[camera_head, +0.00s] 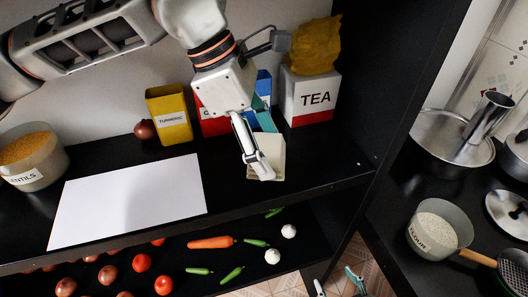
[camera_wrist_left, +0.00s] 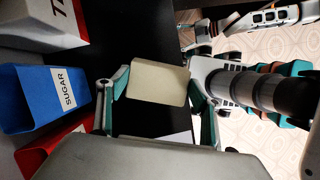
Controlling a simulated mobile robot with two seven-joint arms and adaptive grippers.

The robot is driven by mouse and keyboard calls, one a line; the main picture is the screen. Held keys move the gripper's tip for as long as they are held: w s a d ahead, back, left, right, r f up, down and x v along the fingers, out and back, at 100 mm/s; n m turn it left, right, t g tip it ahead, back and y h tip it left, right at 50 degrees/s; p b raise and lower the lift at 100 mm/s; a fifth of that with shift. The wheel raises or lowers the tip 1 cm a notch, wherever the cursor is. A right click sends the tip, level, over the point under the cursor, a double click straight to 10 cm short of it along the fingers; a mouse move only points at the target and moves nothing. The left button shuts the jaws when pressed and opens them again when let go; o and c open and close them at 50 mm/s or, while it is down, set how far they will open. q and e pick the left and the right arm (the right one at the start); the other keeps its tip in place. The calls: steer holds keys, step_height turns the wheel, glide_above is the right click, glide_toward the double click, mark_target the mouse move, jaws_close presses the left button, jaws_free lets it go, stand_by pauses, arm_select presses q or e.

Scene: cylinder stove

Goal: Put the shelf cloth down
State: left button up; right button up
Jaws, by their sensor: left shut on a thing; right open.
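The shelf cloth is a beige, flat, rectangular piece (camera_head: 273,150) at the front right of the black shelf in the head view. My left gripper (camera_head: 262,150) is above the shelf and shut on the cloth. In the left wrist view the cloth (camera_wrist_left: 158,82) sits between the two teal fingertips, over the black surface. I cannot tell whether its lower edge touches the shelf. My right gripper (camera_head: 338,284) is low at the bottom edge of the head view, open, apart from the cloth and partly cut off.
A white sheet (camera_head: 128,200) lies left on the shelf (camera_head: 310,165). Behind stand a turmeric tin (camera_head: 170,115), a tea box (camera_head: 309,98) and a blue sugar box (camera_wrist_left: 45,97). A lentils pot (camera_head: 33,160) is far left. Vegetables lie below. Bare shelf surrounds the cloth.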

arm_select(q)
steer(key=shift+w+a+f, duration=0.1)
steer(key=shift+w+f, duration=0.05)
steer(key=shift+w, duration=0.25)
steer(key=shift+f, duration=1.65)
steer(key=shift+f, duration=0.1)
steer(key=shift+f, duration=0.15)
steer(key=o, duration=0.9)
